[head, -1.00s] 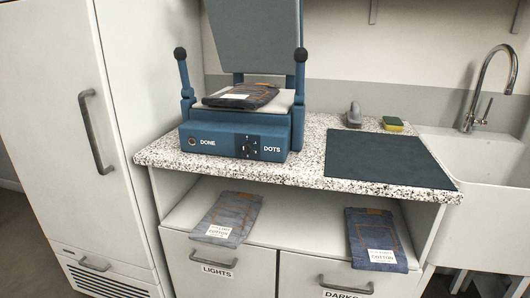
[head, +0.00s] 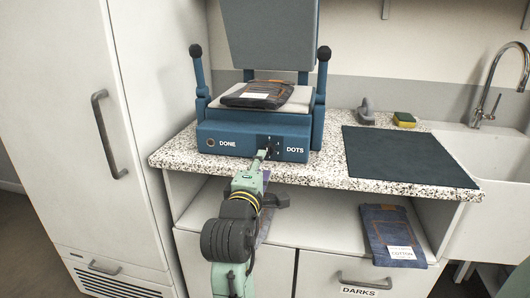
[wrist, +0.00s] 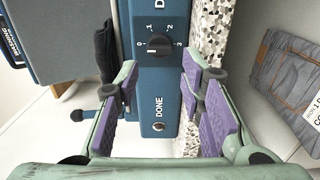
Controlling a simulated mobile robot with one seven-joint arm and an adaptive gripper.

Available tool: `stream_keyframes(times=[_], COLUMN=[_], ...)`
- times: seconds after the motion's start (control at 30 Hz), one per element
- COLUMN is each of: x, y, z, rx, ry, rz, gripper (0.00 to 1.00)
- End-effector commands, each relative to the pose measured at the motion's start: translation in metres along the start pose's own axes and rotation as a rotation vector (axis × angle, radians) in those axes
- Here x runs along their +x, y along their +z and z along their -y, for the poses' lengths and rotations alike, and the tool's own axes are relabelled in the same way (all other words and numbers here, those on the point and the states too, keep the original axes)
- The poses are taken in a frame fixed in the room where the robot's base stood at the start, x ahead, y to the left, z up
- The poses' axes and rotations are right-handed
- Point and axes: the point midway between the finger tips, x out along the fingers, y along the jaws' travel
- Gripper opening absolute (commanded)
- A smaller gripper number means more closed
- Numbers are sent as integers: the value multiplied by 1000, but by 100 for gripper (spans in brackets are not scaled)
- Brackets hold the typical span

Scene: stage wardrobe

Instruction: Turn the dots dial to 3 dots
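The dots dial is a black round knob (wrist: 158,44) on the blue front panel of a press (head: 225,131). Marks 0, 1, 2 and 3 run around it in the wrist view, and its pale pointer mark appears to face 0. In the head view the dial (head: 275,143) is partly hidden by my arm. My gripper (wrist: 160,68) is open, its purple-padded fingers spread on either side, with the dial between and beyond their tips. Nothing is held. In the head view my gripper (head: 261,155) is in front of the panel, close to the dial.
The press lid (head: 268,35) stands open over folded dark jeans (head: 257,94). The DONE button (head: 211,143) is left of the dial. A dark mat (head: 405,157) lies on the speckled counter (head: 330,172). Folded jeans (head: 390,230) lie on the shelf below.

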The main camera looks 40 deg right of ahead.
Motion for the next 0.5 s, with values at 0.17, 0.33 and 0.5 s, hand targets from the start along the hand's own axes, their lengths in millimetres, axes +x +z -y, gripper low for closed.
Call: stream_keyframes(times=[0.17,0.33,0.5], x=[36,60,70], y=[0,-1,-1], z=[-2,-2,-1], rx=[1,1,2], ry=[0,0,1], rz=[0,-1,-2], gripper=[36,36,36])
